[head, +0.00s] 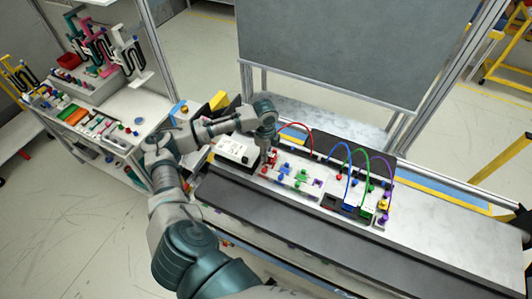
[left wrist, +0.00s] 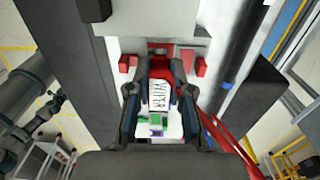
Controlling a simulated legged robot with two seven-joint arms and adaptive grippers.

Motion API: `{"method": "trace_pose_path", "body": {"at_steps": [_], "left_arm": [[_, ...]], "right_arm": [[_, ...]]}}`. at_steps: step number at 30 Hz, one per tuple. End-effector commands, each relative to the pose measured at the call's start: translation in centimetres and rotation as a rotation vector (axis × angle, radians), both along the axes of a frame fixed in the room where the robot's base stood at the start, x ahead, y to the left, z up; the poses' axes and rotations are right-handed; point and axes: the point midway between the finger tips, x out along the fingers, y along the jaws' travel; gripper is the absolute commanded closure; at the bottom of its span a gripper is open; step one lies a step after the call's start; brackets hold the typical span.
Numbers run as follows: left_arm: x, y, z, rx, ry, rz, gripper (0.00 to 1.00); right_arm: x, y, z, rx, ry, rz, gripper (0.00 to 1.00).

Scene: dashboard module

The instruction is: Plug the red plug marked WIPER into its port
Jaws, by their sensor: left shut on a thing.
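The red plug with the white WIPER label (left wrist: 160,92) sits between the two fingers of my left gripper (left wrist: 160,100), which is shut on it. In the head view my left gripper (head: 270,155) is low over the left part of the dashboard module, beside a white box. A red cable (head: 297,126) arcs from near the gripper to the right; it also shows in the left wrist view (left wrist: 225,140). Red blocks (left wrist: 199,67) flank the plug beyond the fingertips. I cannot tell whether the plug is inside its port. My right gripper is not in view.
The white box (head: 238,150) stands just left of the gripper. Blue, green and purple cables (head: 345,148) arch over the module's right side. A grey panel (head: 330,45) rises behind the bench. A dark strip (head: 300,222) along the bench front is clear.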

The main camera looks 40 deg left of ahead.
Motion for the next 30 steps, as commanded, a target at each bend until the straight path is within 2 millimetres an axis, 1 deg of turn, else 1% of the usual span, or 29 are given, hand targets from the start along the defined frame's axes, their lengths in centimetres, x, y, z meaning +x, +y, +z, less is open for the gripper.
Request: {"method": "trace_pose_path", "body": {"at_steps": [8, 30], "left_arm": [[0.0, 0.0, -0.3, 0.000, 0.000, 0.000, 1.00], [0.0, 0.0, -2.2, 0.000, 0.000, 0.001, 1.00]], "right_arm": [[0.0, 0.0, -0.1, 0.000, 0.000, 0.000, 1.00], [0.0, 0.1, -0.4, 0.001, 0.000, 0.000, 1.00]]}}
